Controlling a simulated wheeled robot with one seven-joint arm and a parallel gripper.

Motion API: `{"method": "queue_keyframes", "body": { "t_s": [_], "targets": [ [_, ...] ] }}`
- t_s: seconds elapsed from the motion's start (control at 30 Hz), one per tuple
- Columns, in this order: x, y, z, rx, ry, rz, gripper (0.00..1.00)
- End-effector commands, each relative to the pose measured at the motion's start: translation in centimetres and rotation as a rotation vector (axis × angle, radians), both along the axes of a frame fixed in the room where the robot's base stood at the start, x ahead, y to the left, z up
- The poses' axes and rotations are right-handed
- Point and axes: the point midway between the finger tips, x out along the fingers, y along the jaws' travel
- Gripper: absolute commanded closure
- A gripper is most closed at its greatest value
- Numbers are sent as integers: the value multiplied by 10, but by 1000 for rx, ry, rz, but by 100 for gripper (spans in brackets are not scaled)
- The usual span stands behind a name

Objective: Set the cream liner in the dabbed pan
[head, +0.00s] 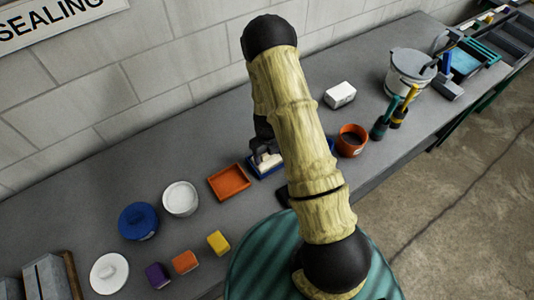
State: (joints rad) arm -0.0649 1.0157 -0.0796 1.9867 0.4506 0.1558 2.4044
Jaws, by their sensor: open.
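A cream block-like piece, which looks like the cream liner (268,162), sits in or over a small blue pan (255,173) left of my arm. My gripper (263,154) points down right at the cream piece and is open. Its fingertips are small and partly hidden, so I cannot tell whether they touch it. An orange pan (228,183) lies just left of the blue pan and looks empty. Another bit of blue (331,145) shows right of my arm, mostly hidden. No dab is clear in any pan.
Left on the bench (100,170) are a white tub (181,198), blue tub (138,221), white lid (109,272) and purple, orange and yellow blocks (218,242). Right are a white block (340,95), an orange-brown pot (351,140), brushes (385,121) and a bucket (408,72). The wall runs behind.

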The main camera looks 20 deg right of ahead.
Motion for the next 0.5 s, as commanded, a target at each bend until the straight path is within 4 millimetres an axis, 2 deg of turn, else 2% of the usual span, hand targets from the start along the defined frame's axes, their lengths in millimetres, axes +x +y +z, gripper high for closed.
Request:
{"method": "queue_keyframes", "body": {
  "t_s": [0.23,0.5],
  "targets": [
    [1,0,16,0,-2,1,35],
    [1,1,56,-1,-4,2,35]
  ]
}}
